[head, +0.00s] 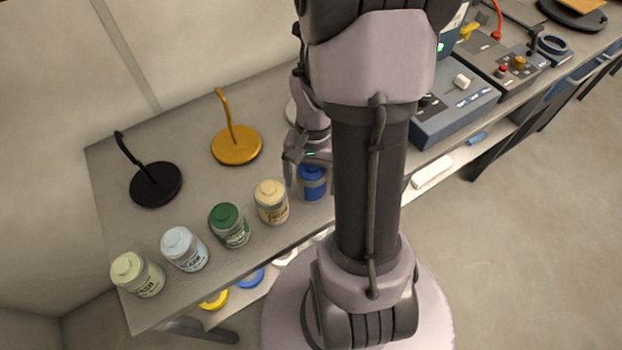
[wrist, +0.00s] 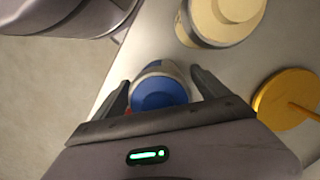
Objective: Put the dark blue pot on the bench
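The dark blue pot (head: 312,184) appears upright near the front edge of the grey bench (head: 190,215), at the right end of a row of pots. My arm partly hides it. In the wrist view the pot's blue lid (wrist: 160,94) is between the two fingers of my gripper (wrist: 161,78). The fingers look open, one on each side, with a small gap to the pot. In the head view my gripper (head: 300,170) is at the pot. Whether the pot's base rests on the bench is hard to tell.
A cream pot (head: 271,202) stands close by, then green (head: 229,226), light blue (head: 185,249) and pale green (head: 137,275) pots. Behind are yellow (head: 236,146) and black (head: 156,184) discs with upright hooks. A grey control box (head: 455,105) is at right. A lower shelf holds coloured round items.

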